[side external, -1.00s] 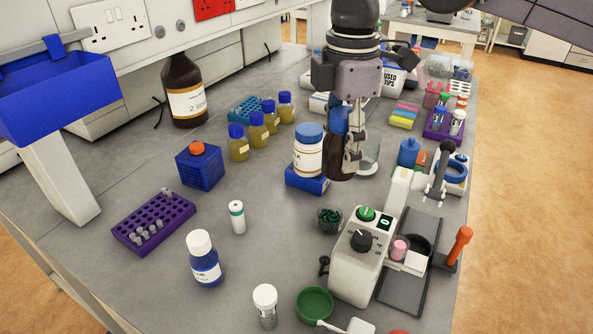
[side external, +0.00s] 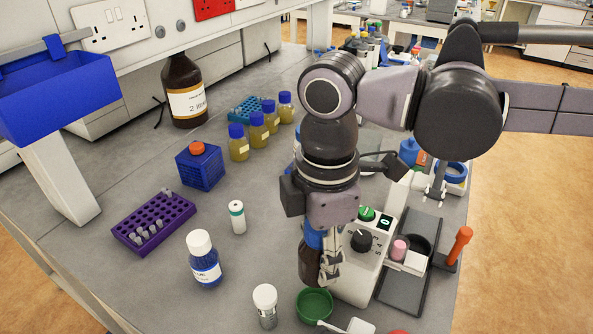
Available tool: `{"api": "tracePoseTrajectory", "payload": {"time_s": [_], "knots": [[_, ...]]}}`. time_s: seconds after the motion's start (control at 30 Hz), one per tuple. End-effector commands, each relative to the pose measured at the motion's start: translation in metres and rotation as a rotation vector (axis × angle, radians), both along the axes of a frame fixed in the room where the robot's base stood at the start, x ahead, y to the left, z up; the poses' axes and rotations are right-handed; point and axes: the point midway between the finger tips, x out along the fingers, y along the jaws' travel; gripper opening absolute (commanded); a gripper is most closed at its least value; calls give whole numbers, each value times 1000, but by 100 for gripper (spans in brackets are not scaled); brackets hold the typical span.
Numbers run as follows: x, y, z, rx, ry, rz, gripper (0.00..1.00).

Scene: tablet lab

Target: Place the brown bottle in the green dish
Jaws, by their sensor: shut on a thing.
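The brown bottle (side external: 310,263), dark with a blue cap, is in my gripper (side external: 318,252). My gripper points down and is shut on it near the cap, with the bottle upright. The green dish (side external: 314,305) is a small round bowl on the bench near the front. In the picture, the bottle's lower end is just above the dish's back rim. I cannot tell how high the bottle is above the bench. Part of the bottle is hidden by the fingers.
A white-capped vial (side external: 266,305) stands close left of the dish. A white device with a dial (side external: 362,241) is close on the right. A blue bottle (side external: 204,260) and a purple rack (side external: 153,222) are further left. A large brown bottle (side external: 185,92) stands at the back.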

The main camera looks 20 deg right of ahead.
Motion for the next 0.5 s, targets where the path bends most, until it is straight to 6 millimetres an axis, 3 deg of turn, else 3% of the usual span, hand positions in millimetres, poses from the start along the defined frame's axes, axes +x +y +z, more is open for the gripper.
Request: {"api": "tracePoseTrajectory", "payload": {"time_s": [0.2,0.5], "knots": [[0,0,-37,0,0,0,13],[1,0,-63,0,0,0,13]]}}
